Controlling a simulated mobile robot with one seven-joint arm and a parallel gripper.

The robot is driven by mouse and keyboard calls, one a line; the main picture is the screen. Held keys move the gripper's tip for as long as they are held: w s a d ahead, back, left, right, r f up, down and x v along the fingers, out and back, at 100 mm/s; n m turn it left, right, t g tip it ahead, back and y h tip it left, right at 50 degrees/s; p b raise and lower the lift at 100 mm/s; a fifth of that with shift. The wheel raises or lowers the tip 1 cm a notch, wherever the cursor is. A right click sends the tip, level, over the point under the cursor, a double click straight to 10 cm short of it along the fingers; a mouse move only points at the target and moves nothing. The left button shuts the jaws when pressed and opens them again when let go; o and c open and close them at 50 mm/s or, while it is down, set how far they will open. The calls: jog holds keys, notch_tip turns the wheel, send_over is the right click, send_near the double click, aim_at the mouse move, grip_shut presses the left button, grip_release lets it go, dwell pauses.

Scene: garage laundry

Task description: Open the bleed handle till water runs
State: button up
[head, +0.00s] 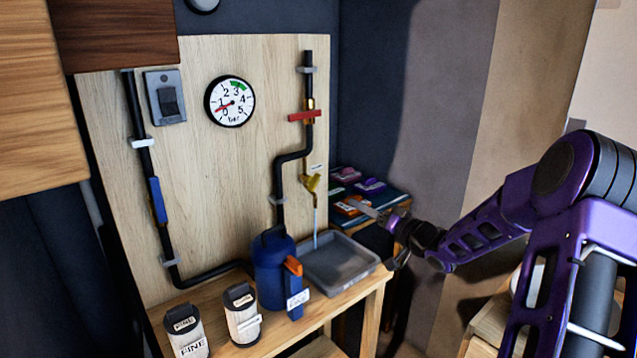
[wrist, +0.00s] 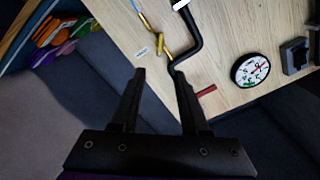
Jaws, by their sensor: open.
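The yellow bleed handle (head: 312,183) sits on a short branch below the red valve handle (head: 304,116), on the wooden board. It also shows in the wrist view (wrist: 160,45), just beyond my fingertips. A thin pale line (head: 315,222) runs from it down to the grey tray (head: 372,266); I cannot tell whether it is a tube or water. The gauge (head: 230,101) has its red needle near the low end. My gripper (head: 374,236) is open and empty, right of the handle and apart from it; its two fingers (wrist: 159,73) show spread in the wrist view.
A blue canister (head: 270,270) with a tagged orange-topped part stands left of the tray. Two labelled containers (head: 242,314) stand in front. A blue handle (head: 155,200) is on the left pipe. A grey switch (head: 165,97) is beside the gauge. Colourful items (head: 370,187) lie right of the board.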

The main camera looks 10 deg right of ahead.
aim_at(317, 184)
jog(key=b+x, duration=0.1)
jog(key=x, duration=1.6)
jog(key=shift+w, duration=0.15)
grip_shut()
